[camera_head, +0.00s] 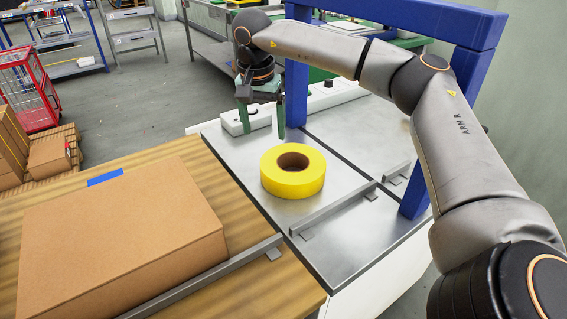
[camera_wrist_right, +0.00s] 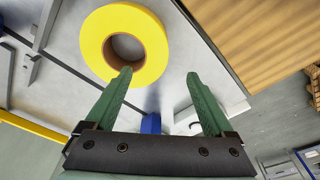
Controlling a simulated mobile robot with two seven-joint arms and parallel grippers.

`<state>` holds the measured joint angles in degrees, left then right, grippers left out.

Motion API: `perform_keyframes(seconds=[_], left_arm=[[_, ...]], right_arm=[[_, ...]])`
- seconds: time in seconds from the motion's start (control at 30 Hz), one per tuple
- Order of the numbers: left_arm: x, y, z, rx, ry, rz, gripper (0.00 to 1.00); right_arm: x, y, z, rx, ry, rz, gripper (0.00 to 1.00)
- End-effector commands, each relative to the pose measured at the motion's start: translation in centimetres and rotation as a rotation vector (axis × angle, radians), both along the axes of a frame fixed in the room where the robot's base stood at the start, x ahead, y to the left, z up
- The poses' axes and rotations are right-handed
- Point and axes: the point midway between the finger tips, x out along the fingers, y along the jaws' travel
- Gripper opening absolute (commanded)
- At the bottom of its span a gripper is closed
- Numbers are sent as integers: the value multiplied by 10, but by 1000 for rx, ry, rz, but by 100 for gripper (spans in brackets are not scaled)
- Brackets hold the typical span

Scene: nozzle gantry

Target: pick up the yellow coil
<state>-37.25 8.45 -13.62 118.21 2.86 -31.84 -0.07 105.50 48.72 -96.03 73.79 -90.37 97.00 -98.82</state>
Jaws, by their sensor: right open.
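The yellow coil (camera_head: 278,182), a thick ring with a brown inner core, lies flat on the grey metal plate (camera_head: 318,229). My right gripper (camera_head: 262,132) is above and behind the coil in the head view, its green fingers pointing down, open and with nothing between them. In the right wrist view the coil (camera_wrist_right: 94,57) is at the upper left, beyond the fingertips. The right gripper (camera_wrist_right: 159,83) shows two spread fingers there; the left one overlaps the coil's lower edge in the picture. My left gripper is not in view.
A large cardboard box (camera_head: 120,243) sits on the wooden table (camera_head: 165,152) at the left. A low metal rail (camera_head: 335,207) runs beside the coil. Blue gantry posts (camera_head: 297,95) stand behind and to the right. A white block (camera_head: 245,120) lies near the gripper.

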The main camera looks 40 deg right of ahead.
Motion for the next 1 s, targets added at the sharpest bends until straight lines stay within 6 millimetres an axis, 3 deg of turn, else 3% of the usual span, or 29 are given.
perform_keyframes(seconds=[0.1, 0.3, 0.47, 0.8, 1.0], left_arm=[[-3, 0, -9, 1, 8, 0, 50], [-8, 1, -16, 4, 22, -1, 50], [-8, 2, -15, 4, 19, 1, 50], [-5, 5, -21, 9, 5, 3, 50], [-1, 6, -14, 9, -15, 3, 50]], right_arm=[[1, -3, -25, -1, 4, -1, 88], [4, -7, -55, -1, 3, 0, 88], [5, -9, -65, 0, 1, 0, 88], [7, -18, -109, 1, 3, 0, 88], [8, -18, -113, 1, 1, 0, 88]])
